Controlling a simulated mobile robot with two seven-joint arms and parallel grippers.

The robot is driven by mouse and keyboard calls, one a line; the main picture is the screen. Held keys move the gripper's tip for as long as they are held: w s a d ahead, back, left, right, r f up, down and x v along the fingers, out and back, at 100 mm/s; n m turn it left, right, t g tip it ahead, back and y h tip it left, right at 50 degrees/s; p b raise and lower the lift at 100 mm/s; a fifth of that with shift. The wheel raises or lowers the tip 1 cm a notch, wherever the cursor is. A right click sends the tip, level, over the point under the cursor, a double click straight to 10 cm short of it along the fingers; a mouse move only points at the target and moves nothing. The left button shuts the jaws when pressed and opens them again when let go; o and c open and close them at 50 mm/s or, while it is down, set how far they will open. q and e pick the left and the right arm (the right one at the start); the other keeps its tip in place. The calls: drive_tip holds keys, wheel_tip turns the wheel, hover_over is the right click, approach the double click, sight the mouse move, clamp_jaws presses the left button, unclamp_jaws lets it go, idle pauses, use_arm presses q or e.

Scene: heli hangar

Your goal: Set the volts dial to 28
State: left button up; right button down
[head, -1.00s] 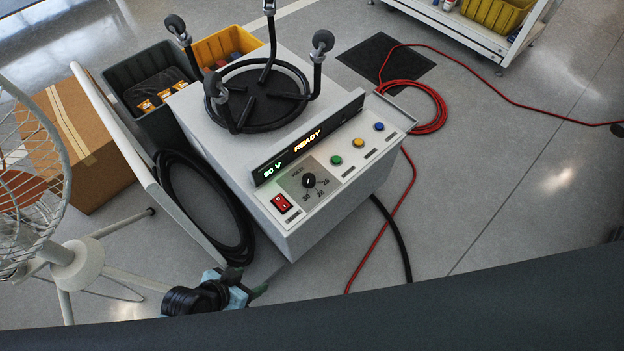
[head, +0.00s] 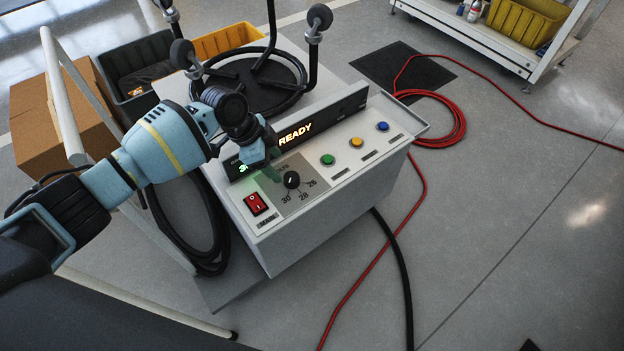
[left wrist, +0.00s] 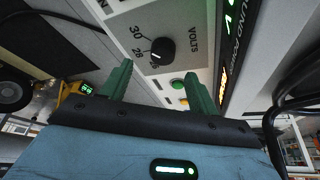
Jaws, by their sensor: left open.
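The black volts dial (head: 291,180) sits on the sloped front panel of a grey ground power cart (head: 330,215), with 30, 28 and 26 printed around it. My left gripper (head: 268,170) is over the panel, just left of and above the dial, partly covering the display. In the left wrist view the dial (left wrist: 163,50) lies beyond my two open green fingers (left wrist: 160,82), roughly centred between them, with nothing held. My right gripper is out of view.
The display (head: 300,132) reads READY; its voltage digits are mostly hidden. A red switch (head: 255,203) is left of the dial; green (head: 327,160), yellow (head: 356,142) and blue (head: 382,126) buttons are right. A pale rail (head: 66,110) stands left. Cables lie on the floor.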

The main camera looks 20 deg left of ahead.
sight(290, 177)
use_arm(q)
drive_tip(key=x, duration=0.2)
drive_tip(key=b+x, duration=0.1)
drive_tip(key=x, duration=0.1)
drive_tip(key=b+x, duration=0.1)
drive_tip(key=x, duration=0.1)
drive_tip(key=shift+w+r, duration=0.1)
drive_tip(key=shift+w, duration=0.25)
drive_tip(key=shift+b+x, duration=0.35)
drive_tip(key=shift+x, duration=0.4)
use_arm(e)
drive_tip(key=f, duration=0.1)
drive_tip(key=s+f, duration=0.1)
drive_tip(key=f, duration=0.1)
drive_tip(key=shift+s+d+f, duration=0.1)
use_arm(q)
drive_tip(key=c, duration=0.9)
drive_tip(key=shift+c, duration=0.4)
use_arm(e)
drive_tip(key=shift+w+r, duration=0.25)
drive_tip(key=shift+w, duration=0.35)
